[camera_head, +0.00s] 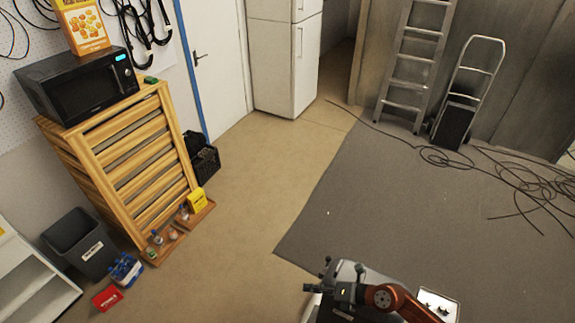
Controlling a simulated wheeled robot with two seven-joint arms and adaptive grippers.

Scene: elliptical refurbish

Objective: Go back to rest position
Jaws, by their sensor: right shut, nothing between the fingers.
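My right gripper (322,285) shows at the bottom of the head view, right of the middle. It is small and dark, at the end of an orange arm link, and points to the left. It is shut with nothing in it. It appears over my own base, clear of the furniture. My left gripper and left arm are not in view.
A wooden slatted cabinet (135,155) with a black microwave (85,85) stands at the left. A grey bin (80,240) is below it. A white fridge (285,55), ladder (412,65) and hand truck (468,90) stand far off. Cables (530,185) lie right. The middle floor is clear.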

